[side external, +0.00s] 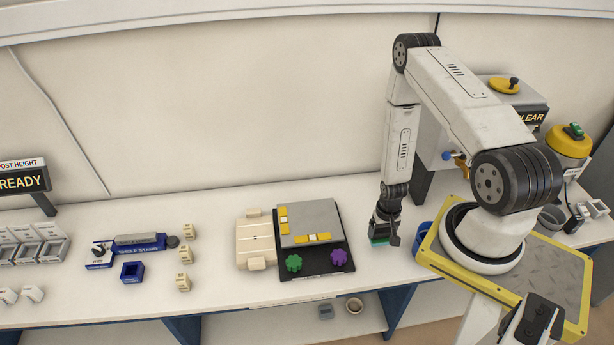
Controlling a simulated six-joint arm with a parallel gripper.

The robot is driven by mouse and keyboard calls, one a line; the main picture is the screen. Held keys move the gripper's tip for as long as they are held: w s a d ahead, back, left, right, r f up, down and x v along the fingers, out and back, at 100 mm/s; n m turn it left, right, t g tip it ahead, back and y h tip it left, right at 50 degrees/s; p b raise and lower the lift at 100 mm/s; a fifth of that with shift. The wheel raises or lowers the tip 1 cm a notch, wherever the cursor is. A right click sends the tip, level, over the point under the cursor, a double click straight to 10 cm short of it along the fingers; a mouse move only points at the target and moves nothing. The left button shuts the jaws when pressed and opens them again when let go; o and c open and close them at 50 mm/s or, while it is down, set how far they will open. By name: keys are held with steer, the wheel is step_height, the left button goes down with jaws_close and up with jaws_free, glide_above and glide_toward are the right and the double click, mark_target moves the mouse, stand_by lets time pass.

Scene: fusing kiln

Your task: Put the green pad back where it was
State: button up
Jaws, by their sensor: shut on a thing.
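My gripper (384,238) points down over the white table, to the right of the dark board. It is shut on a green pad (378,241), of which only a thin green edge shows below the fingers. Whether the pad touches the table or hangs just above it, I cannot tell. The dark board (314,267) carries a grey plate (306,222) with yellow and white pieces along its left and front edges. A green gear-shaped knob (293,263) and a purple one (338,258) sit on the board's front part.
A cream block (255,240) stands left of the board. Further left are small cream blocks (183,255), a blue stand (139,246) and a blue square holder (132,271). A blue container (423,236) stands close right of my gripper. The table's front edge is near.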

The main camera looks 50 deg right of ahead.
mark_target(379, 237)
steer(key=shift+w+f, duration=0.15)
steer(key=shift+f, duration=0.05)
steer(key=shift+w+d+f, duration=0.15)
steer(key=shift+f, duration=1.6)
steer(key=o, duration=0.8)
steer(key=shift+f, duration=0.1)
steer(key=shift+r, duration=6.15)
